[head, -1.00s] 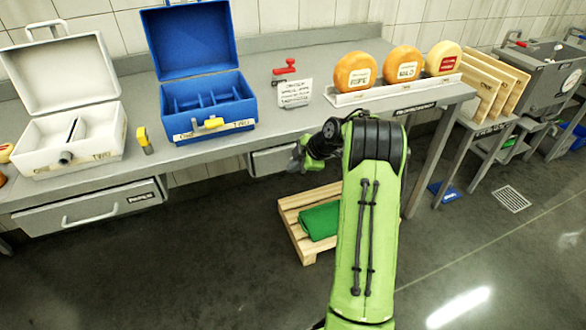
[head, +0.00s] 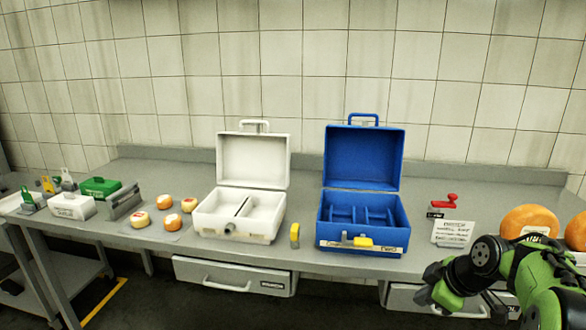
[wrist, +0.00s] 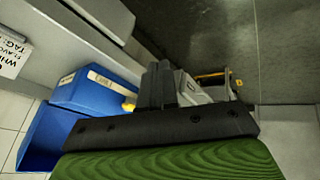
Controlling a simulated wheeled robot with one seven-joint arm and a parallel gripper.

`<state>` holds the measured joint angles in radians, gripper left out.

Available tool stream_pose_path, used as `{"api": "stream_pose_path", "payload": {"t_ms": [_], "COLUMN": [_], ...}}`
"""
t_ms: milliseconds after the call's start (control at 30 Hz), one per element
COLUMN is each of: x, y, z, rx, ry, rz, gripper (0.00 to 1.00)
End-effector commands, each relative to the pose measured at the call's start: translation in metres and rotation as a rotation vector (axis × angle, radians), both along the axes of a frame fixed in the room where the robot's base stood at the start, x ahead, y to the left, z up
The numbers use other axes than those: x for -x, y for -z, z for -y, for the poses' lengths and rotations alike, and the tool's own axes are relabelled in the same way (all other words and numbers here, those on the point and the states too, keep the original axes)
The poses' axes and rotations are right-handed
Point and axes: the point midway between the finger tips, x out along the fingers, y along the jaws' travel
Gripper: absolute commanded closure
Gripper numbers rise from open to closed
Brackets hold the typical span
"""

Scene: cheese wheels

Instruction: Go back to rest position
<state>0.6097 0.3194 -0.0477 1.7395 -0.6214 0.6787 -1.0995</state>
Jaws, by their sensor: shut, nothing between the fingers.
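My gripper (wrist: 160,85) shows in the wrist view with its two dark fingers together and nothing between them. In the head view my green and black arm is at the lower right, in front of the table edge; the fingertips there are too small to tell. The open blue case (head: 361,213) stands on the table to the left of my arm, and it also shows in the wrist view (wrist: 95,90), apart from the fingers.
An open white case (head: 240,215), several small cheeses (head: 172,222) and a green box (head: 100,188) stand along the grey table. A red-handled tool (head: 445,202), a sign (head: 452,233) and large orange cheeses (head: 530,220) are at the right. Drawers (head: 235,276) are below.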

Motion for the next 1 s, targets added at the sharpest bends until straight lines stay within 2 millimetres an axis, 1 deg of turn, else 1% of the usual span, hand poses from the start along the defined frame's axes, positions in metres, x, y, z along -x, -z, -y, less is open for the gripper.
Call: {"api": "stream_pose_path", "payload": {"t_ms": [33,67,100,167,200,233,300,400,500,600,667,700,733,867,1000], "x": [0.016,0.027,0.043,0.072,0.091,0.106,0.137,0.176,0.21,0.24,0.256,0.256,0.255,0.254,0.254], "y": [-0.019,-0.028,-0.038,-0.048,-0.053,-0.055,-0.057,-0.055,-0.048,-0.038,-0.031,-0.045,-0.054,-0.086,-0.123], "z": [-0.03,-0.045,-0.064,-0.09,-0.104,-0.113,-0.129,-0.142,-0.148,-0.15,-0.149,-0.148,-0.148,-0.148,-0.148], "rx": [-0.009,-0.019,-0.033,-0.057,-0.075,-0.088,-0.117,-0.158,-0.199,-0.243,-0.271,-0.273,-0.272,-0.271,-0.271], "ry": [0.057,0.104,0.167,0.265,0.33,0.376,0.476,0.597,0.704,0.803,0.86,0.871,0.87,0.87,0.868], "rz": [-0.016,-0.031,-0.048,-0.069,-0.08,-0.085,-0.095,-0.101,-0.101,-0.1,-0.097,-0.1,-0.101,-0.102,-0.101], "gripper": [1.0,1.0,1.0,1.0,1.0,1.0,1.0,1.0,1.0,1.0,1.0,1.0,1.0,1.0,1.0]}}
